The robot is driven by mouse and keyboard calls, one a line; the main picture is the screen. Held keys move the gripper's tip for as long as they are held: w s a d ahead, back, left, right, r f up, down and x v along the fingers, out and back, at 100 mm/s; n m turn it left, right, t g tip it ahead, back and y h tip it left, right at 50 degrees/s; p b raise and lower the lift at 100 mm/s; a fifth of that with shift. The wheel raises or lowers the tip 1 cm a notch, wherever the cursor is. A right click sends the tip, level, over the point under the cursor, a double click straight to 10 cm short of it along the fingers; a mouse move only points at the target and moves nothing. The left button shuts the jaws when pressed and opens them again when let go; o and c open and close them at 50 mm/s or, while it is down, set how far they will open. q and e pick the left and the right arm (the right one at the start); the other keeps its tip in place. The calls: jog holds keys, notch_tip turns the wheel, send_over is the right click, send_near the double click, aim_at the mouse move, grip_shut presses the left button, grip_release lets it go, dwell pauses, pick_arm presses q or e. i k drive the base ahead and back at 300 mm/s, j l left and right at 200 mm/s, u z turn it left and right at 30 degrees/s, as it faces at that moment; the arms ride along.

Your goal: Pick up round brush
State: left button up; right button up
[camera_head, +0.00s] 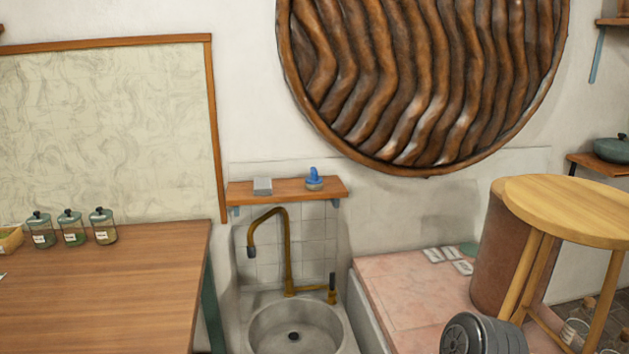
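The round brush (314,180) appears to be the small item with a blue knob on top and a pale lower part. It stands upright near the right end of a small wooden wall shelf (290,190) above the sink. A grey block (263,186), perhaps a sponge, sits to its left on the same shelf, apart from it. Neither of my grippers shows in the head view.
Below the shelf are a round sink basin (262,327) and a tall brass tap (288,250). A wooden table (100,285) with several jars stands at left. A pink-topped ledge (400,290), round stool (575,205) and dark grey ridged object (485,335) are at right.

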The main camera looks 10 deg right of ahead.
aim_at(313, 182)
jog(key=i+l, duration=0.2)
jog(key=i, duration=0.35)
jog(key=i+l, duration=0.15)
jog(key=i, duration=0.35)
